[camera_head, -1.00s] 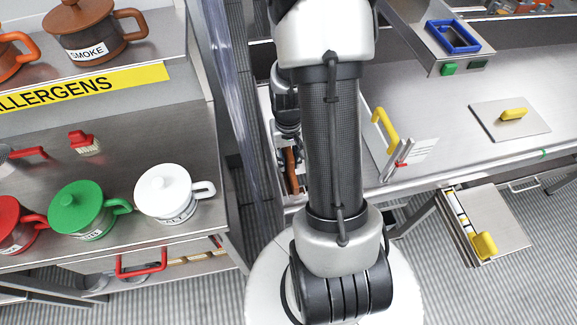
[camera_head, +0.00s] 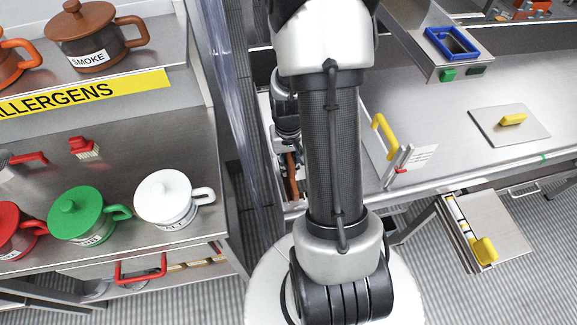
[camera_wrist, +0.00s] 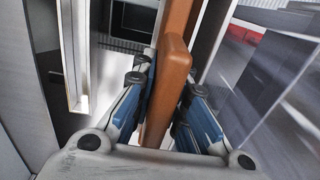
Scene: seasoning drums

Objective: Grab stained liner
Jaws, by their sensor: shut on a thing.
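A brown, upright, bar-like piece (camera_wrist: 168,88) stands between the blue finger pads of my gripper (camera_wrist: 163,98) in the wrist view. The pads press on it from both sides. In the head view my arm covers most of this spot, and a narrow brown strip (camera_head: 292,172) shows just below my wrist, in a gap at the left end of the right counter. I cannot tell from these views whether the brown piece belongs to the stained liner. No stain is visible, and its lower part is hidden by my gripper.
The left bench holds a white pot (camera_head: 167,199), a green pot (camera_head: 88,214) and a red brush (camera_head: 84,148). The right counter (camera_head: 440,125) has a yellow-handled plate (camera_head: 510,125) and an upright yellow handle (camera_head: 384,132). Pale panels (camera_wrist: 75,55) stand close left of my gripper.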

